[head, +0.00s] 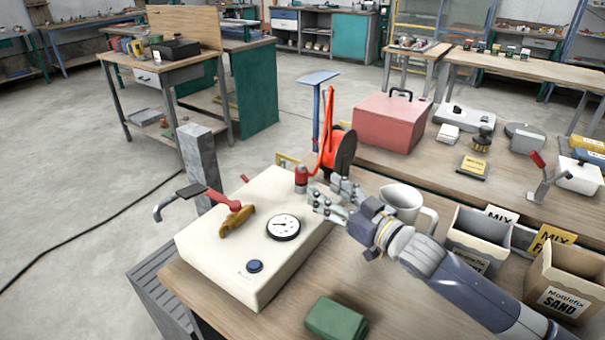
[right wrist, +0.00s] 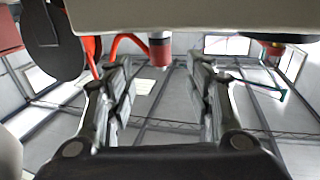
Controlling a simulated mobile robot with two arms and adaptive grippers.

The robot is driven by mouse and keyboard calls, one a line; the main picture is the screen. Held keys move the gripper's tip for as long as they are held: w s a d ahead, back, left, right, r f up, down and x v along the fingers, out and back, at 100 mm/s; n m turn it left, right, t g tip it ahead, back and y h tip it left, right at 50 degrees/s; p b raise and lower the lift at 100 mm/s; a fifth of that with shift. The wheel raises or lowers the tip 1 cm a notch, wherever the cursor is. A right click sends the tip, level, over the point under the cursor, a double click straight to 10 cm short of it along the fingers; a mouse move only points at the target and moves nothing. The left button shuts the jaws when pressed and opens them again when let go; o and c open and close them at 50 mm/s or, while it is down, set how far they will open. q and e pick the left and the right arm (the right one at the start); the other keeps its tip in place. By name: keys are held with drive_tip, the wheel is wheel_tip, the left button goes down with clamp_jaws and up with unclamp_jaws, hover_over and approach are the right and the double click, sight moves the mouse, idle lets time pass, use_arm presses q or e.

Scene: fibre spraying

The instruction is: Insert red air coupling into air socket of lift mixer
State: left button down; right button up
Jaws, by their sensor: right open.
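The lift mixer (head: 215,262) is a cream box on the bench, with a round gauge (head: 283,227), a blue button and a brass fitting with a red lever. The red air coupling (head: 301,178) stands upright at the box's far right corner. Whether it is seated in the air socket cannot be told. In the right wrist view the coupling (right wrist: 160,48) shows beyond and between the fingertips, against the cream body. My right gripper (head: 330,197) is open and empty, just right of the coupling and apart from it. My left gripper is not in view.
A red hose (head: 327,130) and dark reel (head: 344,152) stand behind the coupling. A white jug (head: 402,202) is close behind my right wrist. Open bins (head: 478,240) stand at the right. A green block (head: 335,318) lies at the front. A grey post (head: 196,150) rises behind the mixer.

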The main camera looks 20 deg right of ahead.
sight(305, 176)
drive_tip(key=x, duration=0.3)
drive_tip(key=shift+w+a+r, duration=0.1)
drive_tip(key=shift+r, duration=0.05)
drive_tip(key=shift+w+a, duration=0.1)
drive_tip(key=shift+w, duration=0.4)
drive_tip(key=shift+w+a+r+p, duration=0.15)
drive_tip(key=shift+w+a+p, duration=0.15)
drive_tip(key=shift+w+p, duration=0.25)
drive_tip(key=x, duration=0.3)
drive_tip(key=shift+w+a+p, duration=0.1)
drive_tip(key=shift+w+p, duration=0.1)
drive_tip(key=shift+p, duration=0.1)
drive_tip(key=shift+w+a, duration=0.1)
drive_tip(key=shift+w, duration=0.15)
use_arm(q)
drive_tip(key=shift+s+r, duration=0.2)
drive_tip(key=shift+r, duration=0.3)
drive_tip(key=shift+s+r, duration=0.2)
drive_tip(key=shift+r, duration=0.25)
use_arm(e)
clamp_jaws()
